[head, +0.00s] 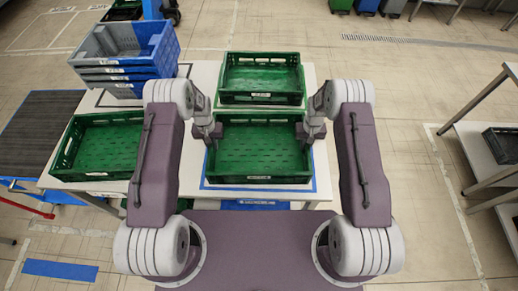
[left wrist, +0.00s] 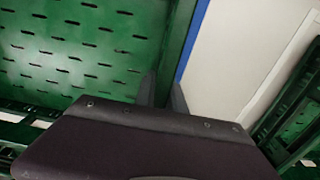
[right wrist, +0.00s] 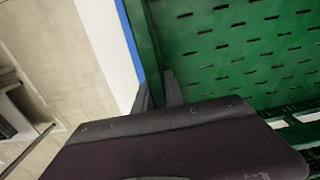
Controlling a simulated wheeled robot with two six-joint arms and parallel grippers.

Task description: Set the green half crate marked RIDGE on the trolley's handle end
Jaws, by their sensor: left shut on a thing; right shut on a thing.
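A green crate (head: 258,178) stands on the white table inside a blue outline, between my two arms. It looks empty and its label is too small to read. My left gripper (head: 214,132) is shut on its left wall, and my right gripper (head: 303,132) is shut on its right wall. In the left wrist view the fingers (left wrist: 161,92) straddle the crate wall; the right wrist view shows the same for the right fingers (right wrist: 158,92). A dark ribbed deck (head: 38,125) with a blue frame and red bar is at far left; I cannot tell whether it is the trolley.
Another green crate (head: 262,98) stands close behind the held one, and a third (head: 95,175) to its left. Stacked blue and grey crates (head: 120,73) stand at the back left. A shelf unit (head: 490,150) with a dark crate is at right, with clear floor before it.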

